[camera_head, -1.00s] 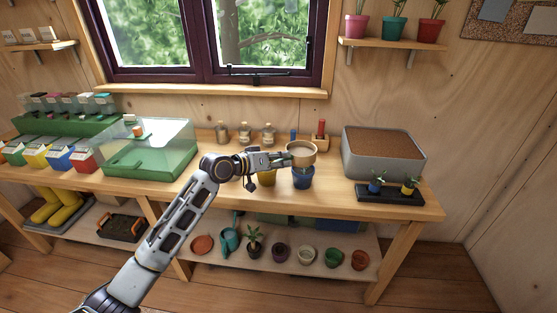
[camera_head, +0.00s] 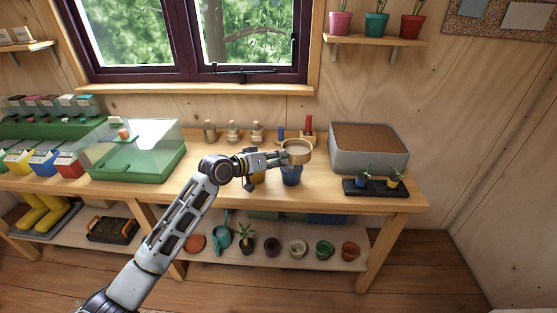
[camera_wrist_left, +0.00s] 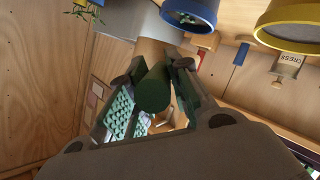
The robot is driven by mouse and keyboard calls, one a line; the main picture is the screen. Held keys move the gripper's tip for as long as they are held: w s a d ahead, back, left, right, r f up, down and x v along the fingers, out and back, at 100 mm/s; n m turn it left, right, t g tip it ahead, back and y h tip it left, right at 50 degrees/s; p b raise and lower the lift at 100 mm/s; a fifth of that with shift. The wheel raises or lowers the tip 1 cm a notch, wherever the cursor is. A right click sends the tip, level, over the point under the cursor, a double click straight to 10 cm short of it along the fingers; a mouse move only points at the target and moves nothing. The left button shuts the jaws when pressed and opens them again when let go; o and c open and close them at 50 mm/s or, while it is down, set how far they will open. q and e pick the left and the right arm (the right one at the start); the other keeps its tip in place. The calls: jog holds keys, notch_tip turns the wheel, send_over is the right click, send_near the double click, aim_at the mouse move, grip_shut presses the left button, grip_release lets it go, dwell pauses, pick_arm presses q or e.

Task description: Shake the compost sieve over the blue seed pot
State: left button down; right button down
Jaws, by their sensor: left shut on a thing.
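My left gripper (camera_head: 276,159) comes in from the left and is shut on the sieve's handle. In the left wrist view a dark green cylindrical handle (camera_wrist_left: 154,92) sits between the fingers. The blue pot (camera_wrist_left: 190,14) shows at the top there, close by the sieve. My right gripper is in neither view.
A grey compost bin (camera_head: 370,158) and a black tray with seedlings (camera_head: 368,190) stand to the right. A green propagator (camera_head: 140,165) stands left.

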pick_arm(q)
jog(key=shift+a, duration=1.8)
jog(key=shift+d+p, duration=1.3)
jog(key=shift+d, duration=0.75)
jog(key=shift+a, duration=0.1)
jog(key=shift+a, duration=1.95)
jog(key=shift+d, duration=0.15)
